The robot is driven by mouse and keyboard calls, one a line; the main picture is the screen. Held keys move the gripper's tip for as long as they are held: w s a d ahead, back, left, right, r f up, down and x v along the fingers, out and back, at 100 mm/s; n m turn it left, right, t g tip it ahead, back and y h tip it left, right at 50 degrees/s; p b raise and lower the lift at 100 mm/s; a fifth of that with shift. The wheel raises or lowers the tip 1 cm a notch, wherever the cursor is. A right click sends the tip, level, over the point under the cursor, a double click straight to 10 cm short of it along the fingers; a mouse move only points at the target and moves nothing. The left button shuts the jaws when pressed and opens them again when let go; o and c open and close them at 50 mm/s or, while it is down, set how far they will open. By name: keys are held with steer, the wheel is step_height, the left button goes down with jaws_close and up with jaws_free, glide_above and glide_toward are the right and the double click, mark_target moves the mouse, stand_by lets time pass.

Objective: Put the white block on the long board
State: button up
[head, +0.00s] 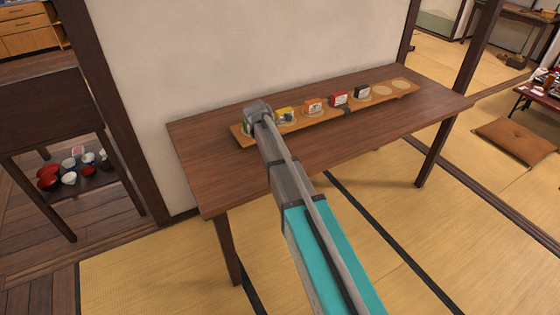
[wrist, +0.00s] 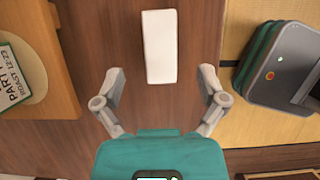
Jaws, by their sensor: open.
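The white block (wrist: 160,46) lies on the dark wooden table in the wrist view, just beyond my fingertips and centred between them. I cannot make it out in the head view, where my arm covers part of the table. My gripper (wrist: 161,80) is open and empty, with its fingers spread wider than the block. The gripper end of my arm also shows in the head view (head: 257,108), over the left part of the long board. The long board (head: 325,114) runs along the back of the table and also shows at the left of the wrist view (wrist: 62,75).
Several small labelled boxes, including an orange one (head: 312,106) and a red one (head: 338,99), stand on the board. Empty pale round spots (head: 382,90) show at its right end. The table (head: 395,132) is clear in front of the board. A wall stands behind.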

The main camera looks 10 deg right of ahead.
steer(key=shift+f, duration=0.1)
steer(key=b+x, duration=0.3)
steer(key=shift+s+a, duration=0.1)
steer(key=shift+b+x, duration=1)
steer(key=shift+x, duration=0.05)
jaws_close()
stand_by(0.5)
